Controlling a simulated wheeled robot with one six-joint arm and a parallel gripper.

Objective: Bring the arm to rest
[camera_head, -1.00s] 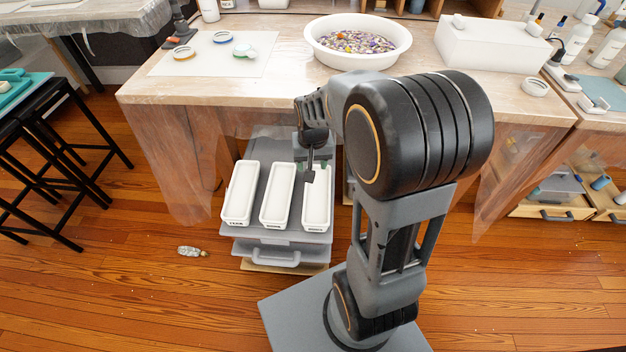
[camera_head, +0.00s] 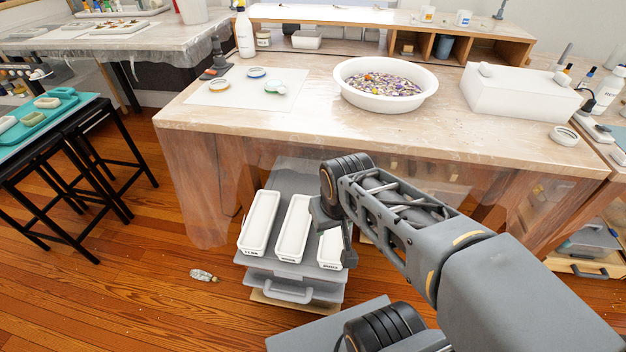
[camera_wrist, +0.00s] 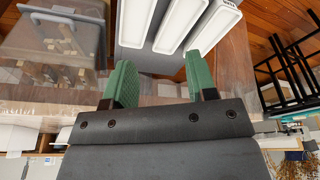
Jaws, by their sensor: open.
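My arm reaches from the lower right of the head view toward the drawer unit under the workbench. My gripper (camera_wrist: 160,82) shows in the wrist view with its two green-padded fingers apart and nothing between them. In the head view the gripper end (camera_head: 347,248) hangs in front of the right-hand white tray and partly hides it. Three long white trays stand side by side on the grey unit: the left tray (camera_head: 259,222), the middle tray (camera_head: 294,230) and the right tray (camera_head: 329,250). In the wrist view the trays lie beyond the fingertips.
The workbench (camera_head: 330,120) carries a white basin (camera_head: 345,93) of colourful pieces, a white box (camera_head: 515,95) and a sheet (camera_head: 235,95) with small lids. Black stools (camera_head: 90,160) stand at left. The floor between is mostly clear.

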